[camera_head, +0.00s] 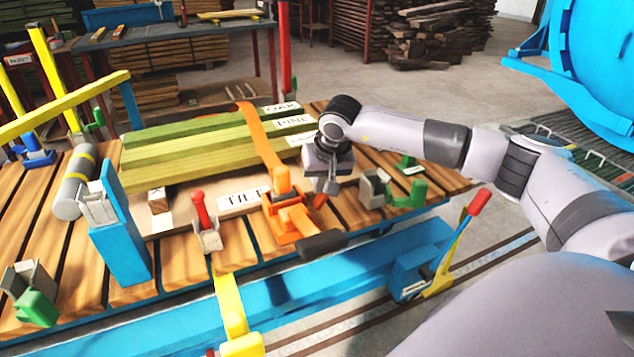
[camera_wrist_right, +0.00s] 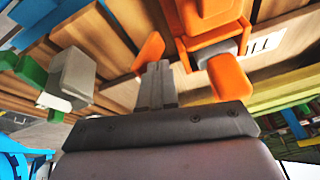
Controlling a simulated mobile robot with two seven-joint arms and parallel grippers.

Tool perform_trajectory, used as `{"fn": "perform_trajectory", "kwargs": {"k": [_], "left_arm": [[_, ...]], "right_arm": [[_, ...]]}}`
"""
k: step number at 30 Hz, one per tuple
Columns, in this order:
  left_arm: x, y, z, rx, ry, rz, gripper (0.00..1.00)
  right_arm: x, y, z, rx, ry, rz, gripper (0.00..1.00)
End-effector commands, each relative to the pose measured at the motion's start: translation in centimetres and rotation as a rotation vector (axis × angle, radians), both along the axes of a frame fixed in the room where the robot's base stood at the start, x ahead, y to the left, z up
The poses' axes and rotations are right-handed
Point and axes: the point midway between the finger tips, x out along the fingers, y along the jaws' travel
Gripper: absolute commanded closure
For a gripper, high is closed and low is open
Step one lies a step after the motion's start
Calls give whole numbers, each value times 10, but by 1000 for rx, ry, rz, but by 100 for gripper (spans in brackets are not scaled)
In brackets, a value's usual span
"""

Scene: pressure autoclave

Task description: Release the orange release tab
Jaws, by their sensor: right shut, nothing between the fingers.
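An orange ratchet buckle (camera_head: 292,218) sits at the front end of an orange strap (camera_head: 258,135) that runs over the green-yellow beams. A small pointed orange tab (camera_head: 320,200) shows just right of the buckle; it looks like the release tab. My right gripper (camera_head: 331,187) is shut and empty, pointing down right beside this tab. In the right wrist view, the shut fingers (camera_wrist_right: 157,72) reach up close to the orange tab (camera_wrist_right: 149,52), with the buckle (camera_wrist_right: 208,25) to their right. I cannot tell whether they touch the tab. My left gripper is not in view.
Green-and-grey clamps (camera_head: 375,188) stand right of the gripper. A red-tipped lever (camera_head: 201,208) and a blue post (camera_head: 120,235) stand left of the buckle. A dark handle (camera_head: 322,244) lies in front. A blue rail (camera_head: 300,290) runs along the front.

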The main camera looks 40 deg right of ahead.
Motion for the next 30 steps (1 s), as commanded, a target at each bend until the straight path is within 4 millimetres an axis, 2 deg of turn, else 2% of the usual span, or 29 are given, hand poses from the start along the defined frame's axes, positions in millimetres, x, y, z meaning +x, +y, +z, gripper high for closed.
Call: {"fn": "perform_trajectory", "kwargs": {"k": [16,30], "left_arm": [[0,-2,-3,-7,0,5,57],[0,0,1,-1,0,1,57]], "right_arm": [[3,14,-7,-4,1,1,100],[3,15,-2,-3,0,0,100]]}}
